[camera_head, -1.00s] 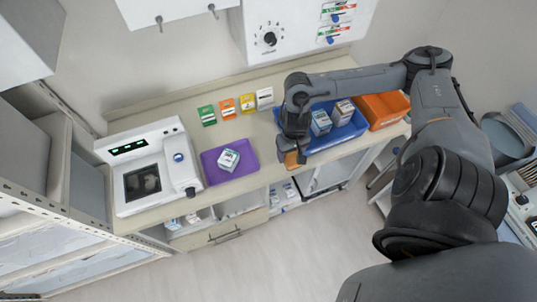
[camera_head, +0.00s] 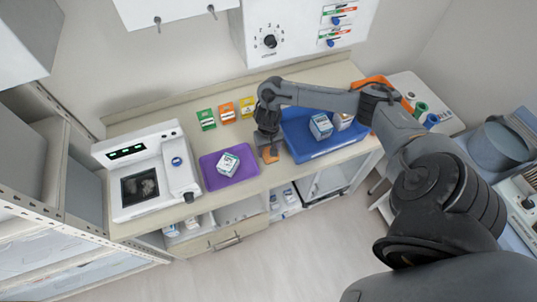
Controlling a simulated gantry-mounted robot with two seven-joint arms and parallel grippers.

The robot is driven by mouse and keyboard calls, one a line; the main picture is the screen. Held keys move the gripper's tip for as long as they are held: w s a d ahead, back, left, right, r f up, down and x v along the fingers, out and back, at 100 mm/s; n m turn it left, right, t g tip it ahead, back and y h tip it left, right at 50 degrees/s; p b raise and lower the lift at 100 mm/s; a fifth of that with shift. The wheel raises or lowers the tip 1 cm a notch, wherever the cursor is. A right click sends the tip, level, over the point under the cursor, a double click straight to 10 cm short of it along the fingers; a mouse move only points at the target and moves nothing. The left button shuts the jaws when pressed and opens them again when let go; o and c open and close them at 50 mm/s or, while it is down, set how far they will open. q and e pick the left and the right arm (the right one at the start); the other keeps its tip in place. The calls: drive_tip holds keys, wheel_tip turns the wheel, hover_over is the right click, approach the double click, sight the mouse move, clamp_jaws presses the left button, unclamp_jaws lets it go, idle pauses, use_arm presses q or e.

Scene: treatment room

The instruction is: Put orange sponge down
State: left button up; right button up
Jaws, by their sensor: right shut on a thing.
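My right gripper (camera_head: 266,145) is shut on the orange sponge (camera_head: 270,155), at the counter's front part, between the purple tray (camera_head: 208,174) and the blue tray (camera_head: 305,153). Only a small part of the sponge shows below the gripper. I cannot tell whether it touches the counter (camera_head: 285,177). My left gripper is not in view.
A white and blue box (camera_head: 228,164) sits in the purple tray, and boxes (camera_head: 321,126) stand in the blue tray. A white device (camera_head: 150,172) stands at left. Green, orange and yellow packs (camera_head: 227,113) line the back. My right arm partly covers an orange bin (camera_head: 377,83).

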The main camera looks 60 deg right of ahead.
wheel_tip(320, 180, down, 4)
drive_tip(key=shift+r+b, duration=0.2)
drive_tip(key=shift+b, duration=0.1)
drive_tip(key=shift+f, duration=0.2)
drive_tip(key=o, duration=1)
drive_tip(key=shift+f, duration=0.1)
